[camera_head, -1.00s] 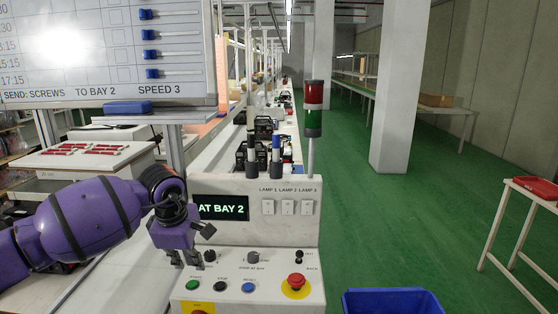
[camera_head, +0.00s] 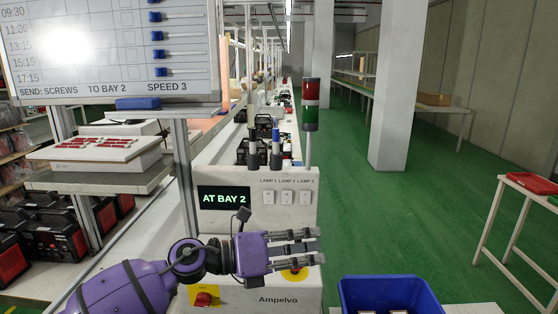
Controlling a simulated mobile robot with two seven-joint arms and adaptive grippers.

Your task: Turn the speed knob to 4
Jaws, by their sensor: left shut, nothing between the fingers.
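The control panel (camera_head: 292,177) stands in the middle, with a lit display (camera_head: 223,198) reading "AT BAY 2". My left gripper (camera_head: 318,242) is shut and empty. It lies sideways in front of the panel's sloped lower part, fingertips pointing right. The gripper and its wrist hide the row of knobs and the coloured buttons, so I cannot see the speed knob or its setting. My right gripper is not in view.
A whiteboard (camera_head: 105,50) at upper left reads "SPEED 3". A red-and-green stack light (camera_head: 310,104) stands behind the panel. A blue bin (camera_head: 390,291) with items inside is at lower right. Another red button (camera_head: 203,299) sits on the panel's front.

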